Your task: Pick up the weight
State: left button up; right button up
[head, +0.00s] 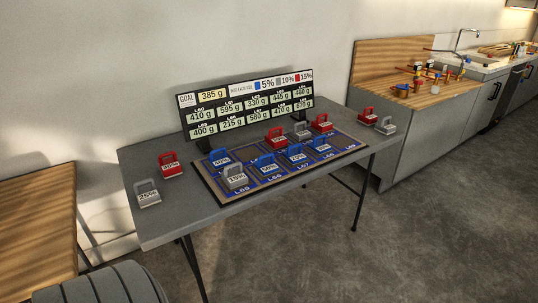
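Several handled block weights in red, blue and grey stand on a grey table (160,230). A red weight (169,167) and a grey one (148,196) stand at the table's left end. A red weight (367,116) and a grey one (386,127) stand at its right end. The others stand on a dark blue-lined mat (213,197), among them a grey weight (235,180) at the front left, a blue weight (218,158) behind it, and a red weight (321,125) at the back right. Neither of my grippers is in view.
A board (205,120) at the table's back shows a goal of 385 g and several gram values. A wooden surface (35,235) is at left, beside a dark ribbed object (100,287). A cluttered counter (435,100) stands at right. The floor in front is clear.

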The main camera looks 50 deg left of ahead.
aim_at(267, 167)
jog(key=i+u, duration=0.4)
jog(key=i+l+u, duration=0.1)
jog(key=i+u, duration=0.25)
jog(key=i+l+u, duration=0.2)
jog(key=i+u, duration=0.2)
jog(key=i+l+u, duration=0.35)
